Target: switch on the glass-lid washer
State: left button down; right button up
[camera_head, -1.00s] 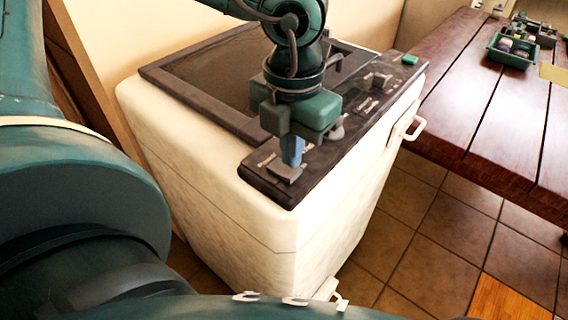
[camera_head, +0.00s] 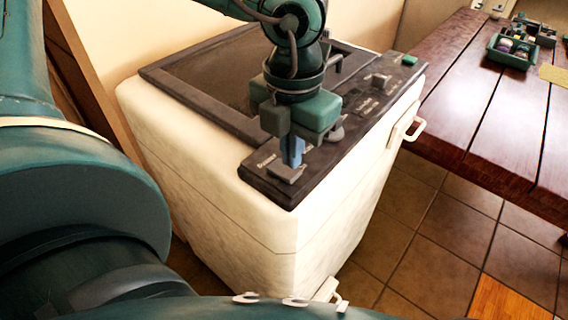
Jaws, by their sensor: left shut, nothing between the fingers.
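The washer (camera_head: 215,190) is a white box with a dark glass lid (camera_head: 215,75) on top, shut. A dark control panel (camera_head: 350,125) runs along its right edge. On it are a grey rocker-like switch (camera_head: 284,174) at the near end, a round knob (camera_head: 336,134), another grey control (camera_head: 379,82) and a green button (camera_head: 409,60) at the far end. My left gripper (camera_head: 292,163) points down over the near end, shut and empty. Its bluish fingertips are at the grey switch; I cannot tell if they press it. My right gripper is not in view.
A dark red wooden table (camera_head: 500,100) stands to the right, with a green tray (camera_head: 511,52) of small items and a yellow cloth or pad (camera_head: 553,74) on it. A white handle (camera_head: 413,127) sticks out from the washer's right side. A wall is close behind the washer.

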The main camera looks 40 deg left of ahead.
aim_at(291, 172)
pick_arm(q)
jog(key=shift+f, duration=0.25)
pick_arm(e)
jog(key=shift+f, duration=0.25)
